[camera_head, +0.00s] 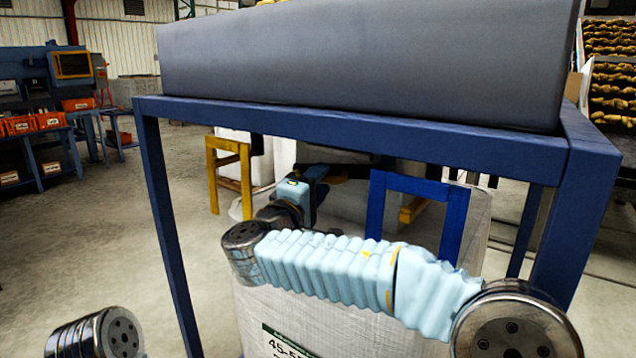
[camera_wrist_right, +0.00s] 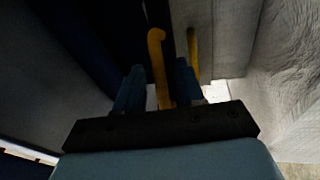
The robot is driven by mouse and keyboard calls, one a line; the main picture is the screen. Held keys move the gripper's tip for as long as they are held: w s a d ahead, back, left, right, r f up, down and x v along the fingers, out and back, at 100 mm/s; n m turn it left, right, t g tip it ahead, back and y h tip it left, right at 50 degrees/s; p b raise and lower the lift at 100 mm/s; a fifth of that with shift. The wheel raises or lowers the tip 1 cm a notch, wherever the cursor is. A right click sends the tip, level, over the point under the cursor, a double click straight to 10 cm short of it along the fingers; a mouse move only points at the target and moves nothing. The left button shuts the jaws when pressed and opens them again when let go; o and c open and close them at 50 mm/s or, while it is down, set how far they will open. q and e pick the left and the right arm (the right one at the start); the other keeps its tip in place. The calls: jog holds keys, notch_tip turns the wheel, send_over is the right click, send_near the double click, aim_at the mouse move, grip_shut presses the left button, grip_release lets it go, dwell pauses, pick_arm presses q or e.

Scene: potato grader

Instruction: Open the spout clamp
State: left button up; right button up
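My right arm reaches under the blue stand in the head view. Its light-blue hand ends in a dark gripper (camera_head: 338,174) beneath the grey hopper. In the right wrist view, the two blue fingers of this gripper (camera_wrist_right: 158,88) stand apart. A yellow bar with a hooked top (camera_wrist_right: 157,62), perhaps the spout clamp's lever, shows between them, nearer the right finger. I cannot tell whether it touches. A second yellow bar (camera_wrist_right: 193,52) stands just right of the fingers. The clamp's body is dark or hidden. My left gripper is out of view.
The grey hopper (camera_head: 360,65) rests on the blue stand (camera_head: 350,131), whose legs flank my arm. A white bulk bag (camera_head: 262,318) stands below my right forearm. A yellow frame (camera_head: 213,178) and a blue frame (camera_head: 376,208) stand behind. Open floor lies left.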

aim_at(335, 180)
grip_shut()
jog(key=s+d+n+y+b, duration=0.1)
jog(key=y+b, duration=0.1)
jog(key=b, duration=0.1)
jog(key=s+n+t+y+b, duration=0.1)
jog(key=s+n+y+b, duration=0.1)
jog(key=b, duration=0.2)
jog(key=s+d+n+t+y+b, duration=0.1)
jog(key=s+y+b, duration=0.1)
jog(key=y+b, duration=0.1)
jog(key=shift+d+f, duration=0.3)
jog(key=shift+f, duration=0.05)
jog(key=shift+s+d+r+n+y+b, duration=0.15)
jog(key=shift+s+d+n+y+b, duration=0.2)
jog(key=shift+n+y+b, duration=0.35)
jog(key=shift+s+d+r+n+y+b, duration=0.15)
jog(key=shift+s+n+y+b, duration=0.25)
jog(key=shift+y+b, duration=0.45)
jog(key=shift+o, duration=0.6)
grip_release()
